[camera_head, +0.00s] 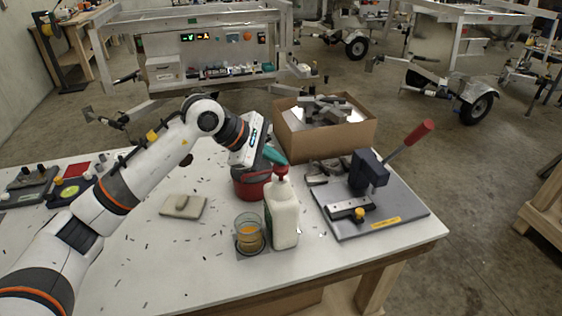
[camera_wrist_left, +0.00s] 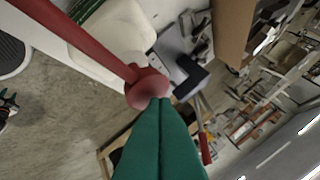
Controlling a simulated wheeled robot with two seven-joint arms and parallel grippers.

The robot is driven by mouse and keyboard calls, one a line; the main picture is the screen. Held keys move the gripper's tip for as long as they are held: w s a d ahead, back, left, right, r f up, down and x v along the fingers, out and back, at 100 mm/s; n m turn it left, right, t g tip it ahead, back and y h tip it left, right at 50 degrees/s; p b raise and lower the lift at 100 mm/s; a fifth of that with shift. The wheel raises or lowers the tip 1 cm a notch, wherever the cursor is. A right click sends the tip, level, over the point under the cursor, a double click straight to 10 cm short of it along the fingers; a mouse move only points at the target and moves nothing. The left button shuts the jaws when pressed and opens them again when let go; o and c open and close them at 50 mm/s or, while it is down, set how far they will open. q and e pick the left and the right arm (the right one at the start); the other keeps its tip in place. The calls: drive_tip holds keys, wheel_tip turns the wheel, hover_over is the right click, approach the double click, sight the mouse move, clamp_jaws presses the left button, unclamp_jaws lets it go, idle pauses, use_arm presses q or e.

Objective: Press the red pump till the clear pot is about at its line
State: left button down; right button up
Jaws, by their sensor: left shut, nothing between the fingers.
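The red pump (camera_head: 281,172) tops a white bottle (camera_head: 284,217) standing upright near the table's front right. My left gripper (camera_head: 275,157), with green fingertips, is shut and empty at the top of the pump; its tips touch or nearly touch the pump head. In the left wrist view the shut green fingers (camera_wrist_left: 160,104) point at the red pump head (camera_wrist_left: 148,88), with its long red spout running to the upper left. The clear pot (camera_head: 249,231) stands left of the bottle, with amber liquid in its lower part. Its line cannot be made out. My right gripper is not in view.
A grey lever press (camera_head: 372,205) with a red handle is to the right. A cardboard box (camera_head: 325,139) of metal parts is behind. A beige block (camera_head: 183,206) lies left; small dark bits are scattered on the white table.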

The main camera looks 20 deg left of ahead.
sight(276, 167)
use_arm(q)
drive_tip(key=shift+r+p, duration=0.3)
drive_tip(key=shift+r, duration=0.5)
drive_tip(key=shift+r+p, duration=1.25)
drive_tip(key=shift+r, duration=1.3)
